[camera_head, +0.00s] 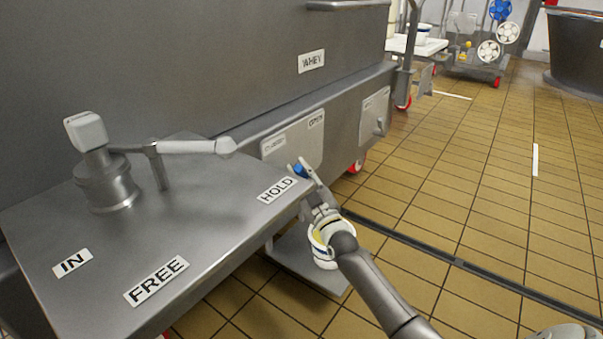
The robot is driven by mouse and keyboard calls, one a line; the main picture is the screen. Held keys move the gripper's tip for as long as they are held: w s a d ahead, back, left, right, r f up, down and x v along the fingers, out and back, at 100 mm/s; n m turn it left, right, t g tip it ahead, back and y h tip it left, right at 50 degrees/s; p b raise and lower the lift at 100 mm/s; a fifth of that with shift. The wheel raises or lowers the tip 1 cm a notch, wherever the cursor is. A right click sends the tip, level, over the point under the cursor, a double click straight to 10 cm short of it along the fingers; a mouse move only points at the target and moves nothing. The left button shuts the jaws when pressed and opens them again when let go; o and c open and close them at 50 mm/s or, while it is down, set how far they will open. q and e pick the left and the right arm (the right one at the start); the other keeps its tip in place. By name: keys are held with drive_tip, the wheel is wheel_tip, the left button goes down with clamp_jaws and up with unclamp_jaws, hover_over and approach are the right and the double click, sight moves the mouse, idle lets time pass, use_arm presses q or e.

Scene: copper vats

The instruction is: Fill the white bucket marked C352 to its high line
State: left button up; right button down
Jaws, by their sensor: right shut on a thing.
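My right gripper (301,168) is at the right corner of the steel table, beside the HOLD label (277,189). It is shut on a small blue piece (300,171), mostly hidden by the fingers. Below the gripper, a white bucket (326,264) with a blue band and yellow near its top stands on a low grey platform (300,263). My right arm covers part of it. No C352 mark or high line can be read, and its fill level cannot be told. My left gripper is out of view.
The steel table (215,222) carries IN and FREE labels, a cylindrical post (107,185) with a pale head, and a pale lever (190,147). A large vat marked WHEY (170,60) stands behind. The tiled floor (470,190) at right is clear; a white cart (418,45) is farther back.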

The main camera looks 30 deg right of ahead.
drive_tip(key=c, duration=1.3)
unclamp_jaws()
drive_tip(key=shift+a+f, duration=0.1)
drive_tip(key=shift+s, duration=0.15)
drive_tip(key=v, duration=1.2)
